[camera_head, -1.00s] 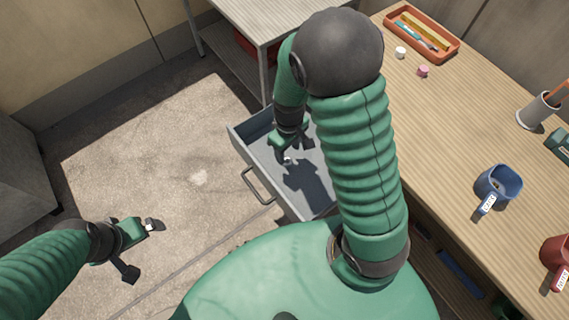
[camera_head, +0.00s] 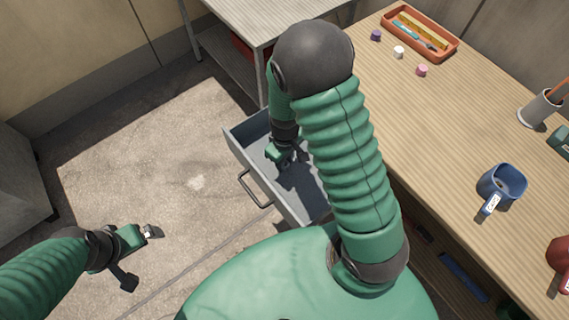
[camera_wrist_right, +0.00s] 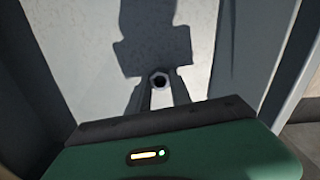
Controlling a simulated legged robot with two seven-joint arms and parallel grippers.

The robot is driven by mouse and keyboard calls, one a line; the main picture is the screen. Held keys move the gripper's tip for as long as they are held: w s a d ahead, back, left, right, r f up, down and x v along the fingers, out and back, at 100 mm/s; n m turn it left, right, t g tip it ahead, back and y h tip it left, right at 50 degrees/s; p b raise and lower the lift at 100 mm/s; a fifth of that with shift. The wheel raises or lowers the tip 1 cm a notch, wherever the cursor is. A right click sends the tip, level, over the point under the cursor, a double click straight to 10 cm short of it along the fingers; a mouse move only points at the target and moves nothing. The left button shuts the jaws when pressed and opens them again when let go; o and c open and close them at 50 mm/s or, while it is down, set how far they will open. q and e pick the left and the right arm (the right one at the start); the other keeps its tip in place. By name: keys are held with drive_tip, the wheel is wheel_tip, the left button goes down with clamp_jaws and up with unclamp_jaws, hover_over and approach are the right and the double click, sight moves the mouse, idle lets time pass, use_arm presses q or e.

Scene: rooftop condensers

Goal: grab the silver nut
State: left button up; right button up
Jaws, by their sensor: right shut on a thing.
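The silver nut (camera_wrist_right: 160,80) shows in the right wrist view as a small ring with a dark hole, above the pale floor of an open grey drawer (camera_head: 256,180). My right gripper (camera_head: 284,160) reaches down into the drawer and is shut on the nut. In the head view the nut is too small and hidden to make out. My left gripper (camera_head: 142,256) is open and empty over the concrete floor at the lower left, its two fingers spread apart.
The drawer's walls stand close around my right gripper. The wooden bench (camera_head: 425,130) carries a blue mug (camera_head: 503,184), an orange tray (camera_head: 420,35) and small spools (camera_head: 422,70). A metal table (camera_head: 275,15) stands behind the drawer.

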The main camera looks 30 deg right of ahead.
clamp_jaws()
